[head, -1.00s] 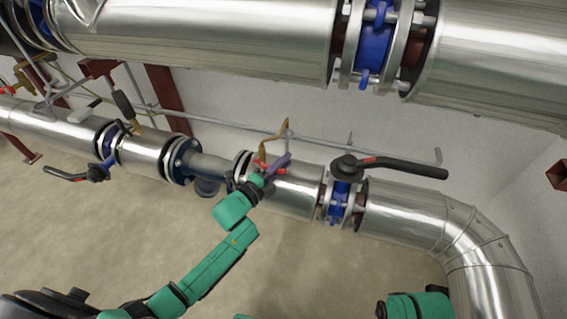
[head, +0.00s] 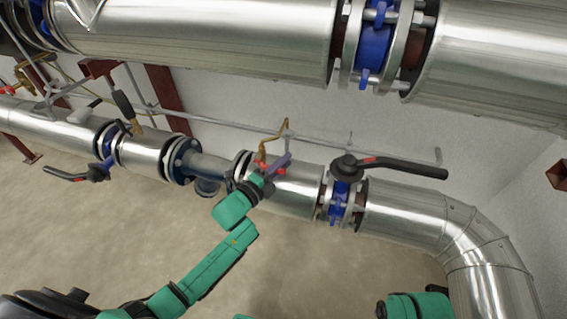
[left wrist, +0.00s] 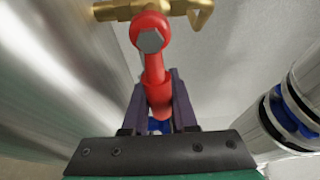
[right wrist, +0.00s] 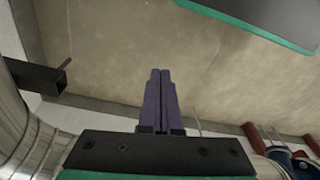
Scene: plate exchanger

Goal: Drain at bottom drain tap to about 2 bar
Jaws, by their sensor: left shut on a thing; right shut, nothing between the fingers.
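The drain tap has a brass body (left wrist: 165,8) and a red lever handle (left wrist: 155,65), seen close in the left wrist view. In the head view its bent brass pipe (head: 272,140) rises from the lower silver pipe. My left gripper (head: 280,165) is shut on the red handle, with one finger on each side of its lower end. The gripper hides part of the handle in the head view. My right gripper (right wrist: 160,75) is shut and empty, pointing at open floor; its fingers are not seen in the head view. No pressure reading is legible.
A black-handled valve (head: 345,168) sits right of the tap on the lower pipe, another (head: 95,172) at left. A large silver pipe (head: 220,30) crosses above. A thin grey pipe (head: 225,122) runs along the wall. The floor (head: 70,230) below is clear.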

